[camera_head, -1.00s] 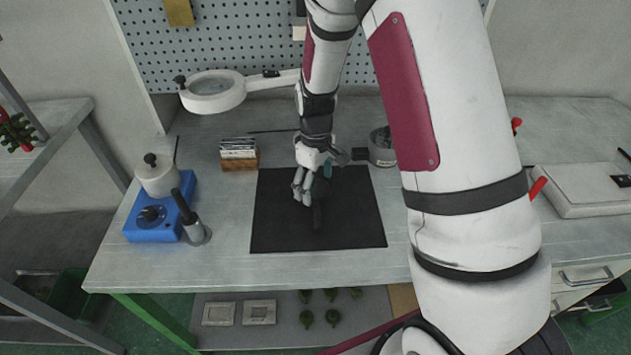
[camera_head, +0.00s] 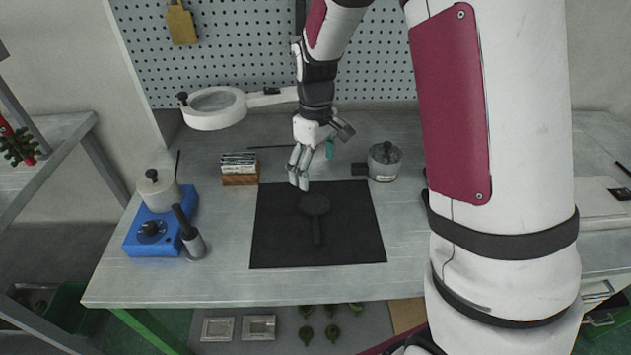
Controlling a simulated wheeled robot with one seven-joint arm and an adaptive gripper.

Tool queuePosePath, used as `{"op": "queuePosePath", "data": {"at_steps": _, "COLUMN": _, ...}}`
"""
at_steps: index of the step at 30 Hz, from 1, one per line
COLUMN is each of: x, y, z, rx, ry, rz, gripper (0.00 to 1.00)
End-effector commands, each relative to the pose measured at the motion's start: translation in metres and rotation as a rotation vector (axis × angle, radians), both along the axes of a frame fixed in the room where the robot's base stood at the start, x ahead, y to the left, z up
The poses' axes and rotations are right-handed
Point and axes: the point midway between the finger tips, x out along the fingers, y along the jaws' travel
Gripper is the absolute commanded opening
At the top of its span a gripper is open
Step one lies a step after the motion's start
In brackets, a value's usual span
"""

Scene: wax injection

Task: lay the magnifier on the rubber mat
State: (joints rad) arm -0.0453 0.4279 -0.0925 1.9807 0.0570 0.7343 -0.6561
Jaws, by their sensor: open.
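The dark magnifier (camera_head: 315,206) lies on the black rubber mat (camera_head: 275,250), its round head toward the back and its handle pointing to the front. It lies wholly within the mat's edges. My gripper (camera_head: 300,178) is open and empty, above the back part of the mat, behind and slightly left of the magnifier's head. The gripper and the magnifier appear apart.
A lidded metal pot (camera_head: 384,160) stands behind the mat at right. A wooden block with cards (camera_head: 240,170) stands at back left. A blue wax heater (camera_head: 160,222) and a grey holder (camera_head: 194,244) are at left. A ring lamp (camera_head: 214,108) overhangs the back.

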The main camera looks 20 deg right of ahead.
Motion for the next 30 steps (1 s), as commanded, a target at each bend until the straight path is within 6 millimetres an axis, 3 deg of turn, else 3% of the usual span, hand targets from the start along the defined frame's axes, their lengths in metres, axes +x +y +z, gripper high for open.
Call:
{"op": "queuePosePath", "data": {"at_steps": 7, "x": -0.002, "y": 0.0, "z": 0.024, "rx": 0.001, "ry": -0.005, "rz": -0.006, "gripper": 0.88}}
{"op": "queuePosePath", "data": {"at_steps": 11, "x": -0.018, "y": 0.002, "z": 0.05, "rx": 0.008, "ry": -0.028, "rz": -0.045, "gripper": 0.88}}
{"op": "queuePosePath", "data": {"at_steps": 15, "x": -0.054, "y": 0.004, "z": 0.095, "rx": 0.02, "ry": -0.073, "rz": -0.126, "gripper": 0.88}}
{"op": "queuePosePath", "data": {"at_steps": 21, "x": -0.12, "y": 0.007, "z": 0.145, "rx": 0.04, "ry": -0.133, "rz": -0.257, "gripper": 0.88}}
{"op": "queuePosePath", "data": {"at_steps": 25, "x": -0.165, "y": 0.009, "z": 0.165, "rx": 0.053, "ry": -0.173, "rz": -0.339, "gripper": 0.88}}
{"op": "queuePosePath", "data": {"at_steps": 30, "x": -0.223, "y": 0.01, "z": 0.177, "rx": 0.068, "ry": -0.223, "rz": -0.445, "gripper": 0.88}}
